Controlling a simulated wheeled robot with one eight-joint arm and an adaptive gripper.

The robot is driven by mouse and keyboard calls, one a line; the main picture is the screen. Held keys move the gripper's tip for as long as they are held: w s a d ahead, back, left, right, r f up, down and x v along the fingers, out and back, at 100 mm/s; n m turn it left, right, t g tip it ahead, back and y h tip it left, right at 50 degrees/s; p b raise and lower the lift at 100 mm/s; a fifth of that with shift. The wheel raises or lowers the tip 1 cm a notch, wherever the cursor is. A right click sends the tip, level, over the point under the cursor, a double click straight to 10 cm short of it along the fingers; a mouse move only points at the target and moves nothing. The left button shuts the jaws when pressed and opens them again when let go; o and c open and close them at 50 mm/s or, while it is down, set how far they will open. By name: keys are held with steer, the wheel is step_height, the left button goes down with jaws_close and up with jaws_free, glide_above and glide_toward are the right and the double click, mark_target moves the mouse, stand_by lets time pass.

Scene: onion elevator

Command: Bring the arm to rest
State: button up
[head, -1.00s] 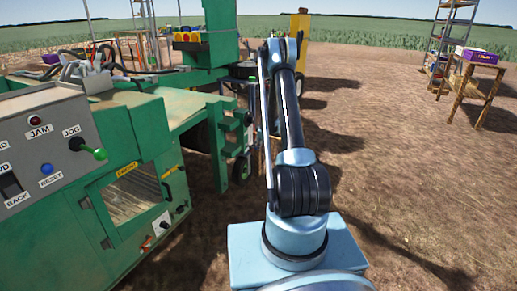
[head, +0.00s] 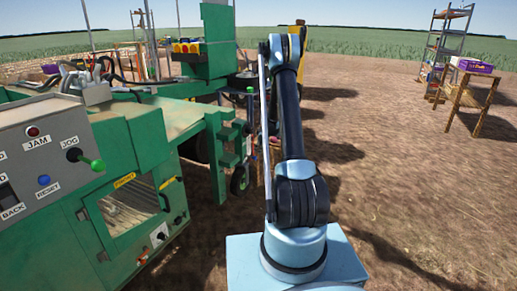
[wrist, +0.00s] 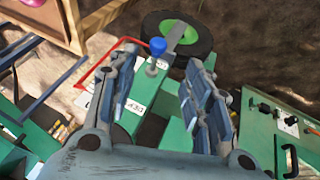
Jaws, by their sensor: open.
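My gripper (wrist: 160,95) shows in the wrist view with its two fingers apart and nothing between them. Beyond the fingers are green machine parts, a blue knob (wrist: 158,46) and a wheel with a green hub (wrist: 182,31). I cannot tell how far these lie from the fingertips. In the head view my arm is raised and bent on its light blue base, and the gripper itself is hidden behind the arm.
The green machine (head: 130,150) stands close on the left, with a grey control panel (head: 45,160) and a green-tipped jog lever (head: 96,164). A wooden stand (head: 470,100) with a purple box (head: 472,65) and a shelf rack (head: 445,50) stand far right. Bare soil lies open on the right.

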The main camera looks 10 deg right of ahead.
steer(key=s+a+r+m+g, duration=0.25)
steer(key=s+r+m, duration=0.25)
steer(key=s+r, duration=2.1)
steer(key=s+a+r+m+h, duration=0.1)
steer(key=s+m, duration=0.2)
steer(key=s, duration=1.8)
steer(key=s+f+m, duration=0.1)
steer(key=s+f, duration=0.2)
steer(key=s, duration=0.5)
steer(key=s+f+m, duration=0.2)
steer(key=s+f, duration=0.1)
steer(key=s, duration=0.6)
steer(key=shift+f+g+h, duration=0.3)
steer(key=shift+f+g, duration=0.05)
steer(key=shift+f, duration=0.05)
steer(key=shift+w+f, duration=0.2)
steer(key=shift+w, duration=0.3)
